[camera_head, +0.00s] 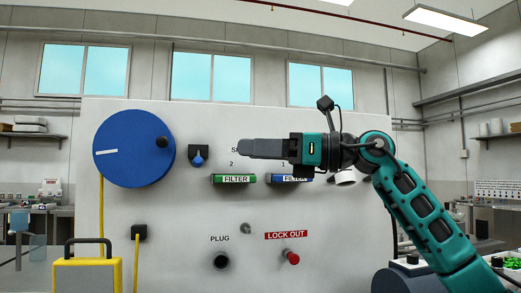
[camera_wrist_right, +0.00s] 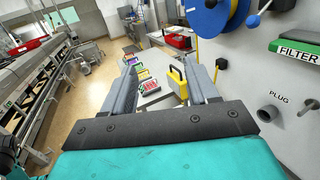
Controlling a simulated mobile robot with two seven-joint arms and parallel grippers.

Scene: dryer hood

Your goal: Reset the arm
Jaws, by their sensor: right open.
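My right arm (camera_head: 415,205) comes in from the right in the head view, teal and black. Its gripper (camera_head: 245,148) points left in front of the white panel, covering part of the switch label and near the blue filter. In the right wrist view the two grey fingers (camera_wrist_right: 165,85) stand apart with nothing between them. The right gripper is open and empty. My left gripper is in neither view.
The white panel (camera_head: 190,240) carries a blue reel (camera_head: 134,150), a blue switch (camera_head: 198,160), a green filter (camera_head: 235,179), a blue filter (camera_head: 283,179), a plug socket (camera_head: 221,262) and a red lock-out knob (camera_head: 292,258). A yellow case (camera_head: 87,273) stands at lower left.

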